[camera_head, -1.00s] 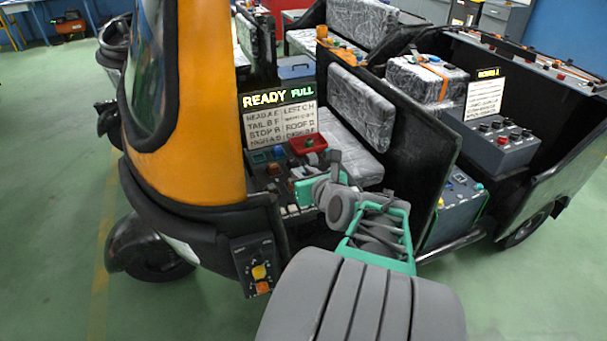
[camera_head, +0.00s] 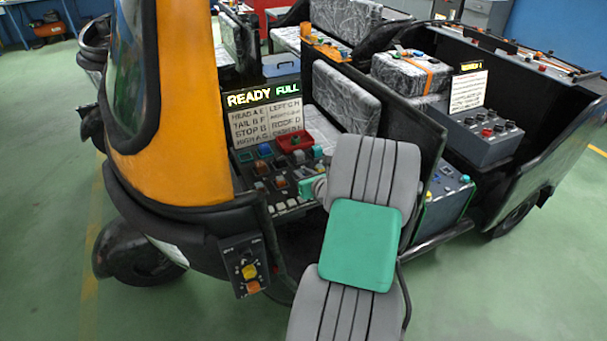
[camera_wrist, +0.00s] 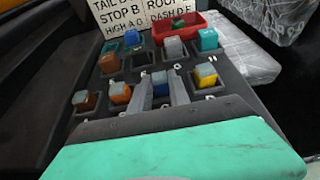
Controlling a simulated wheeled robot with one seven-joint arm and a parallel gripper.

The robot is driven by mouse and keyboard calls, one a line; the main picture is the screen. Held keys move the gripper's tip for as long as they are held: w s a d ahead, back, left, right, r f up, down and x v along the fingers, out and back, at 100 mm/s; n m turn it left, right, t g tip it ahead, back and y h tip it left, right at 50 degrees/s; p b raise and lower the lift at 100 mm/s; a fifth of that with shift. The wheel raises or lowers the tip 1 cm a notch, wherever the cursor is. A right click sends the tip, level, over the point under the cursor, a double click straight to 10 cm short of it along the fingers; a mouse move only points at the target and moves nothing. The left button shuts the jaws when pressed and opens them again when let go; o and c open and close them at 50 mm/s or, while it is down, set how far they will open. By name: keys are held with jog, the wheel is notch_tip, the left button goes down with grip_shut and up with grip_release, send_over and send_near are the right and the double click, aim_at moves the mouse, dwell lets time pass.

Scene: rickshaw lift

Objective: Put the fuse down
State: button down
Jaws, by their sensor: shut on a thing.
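My gripper (camera_wrist: 161,88) is shut on a blue fuse (camera_wrist: 160,90) with a grey top. The fuse is over the black fuse panel (camera_wrist: 142,62); I cannot tell whether its lower end is seated in a slot. Around it stand a yellow fuse (camera_wrist: 206,76) to the right, an orange fuse (camera_wrist: 120,94) and a brown fuse (camera_wrist: 85,101) to the left, all with grey tops. In the head view my arm covers most of the gripper, and the held fuse cannot be made out.
A red tray (camera_wrist: 198,20) sits behind the fuses, with a teal block (camera_wrist: 208,39) beside it. A lettered sign (camera_head: 268,122) stands at the back of the panel. The rickshaw's orange front pillar (camera_head: 190,100) and a seat back (camera_head: 345,98) flank the panel.

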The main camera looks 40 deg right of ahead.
jog(key=shift+r, duration=0.15)
jog(key=c, duration=1.2)
grip_release()
jog(key=shift+f, duration=0.2)
jog(key=shift+c, duration=0.2)
jog(key=shift+r, duration=0.15)
jog(key=shift+s+r, duration=0.15)
jog(key=shift+s, duration=0.1)
jog(key=v, duration=1.1)
jog(key=shift+s+a, duration=0.25)
jog(key=shift+a, duration=0.05)
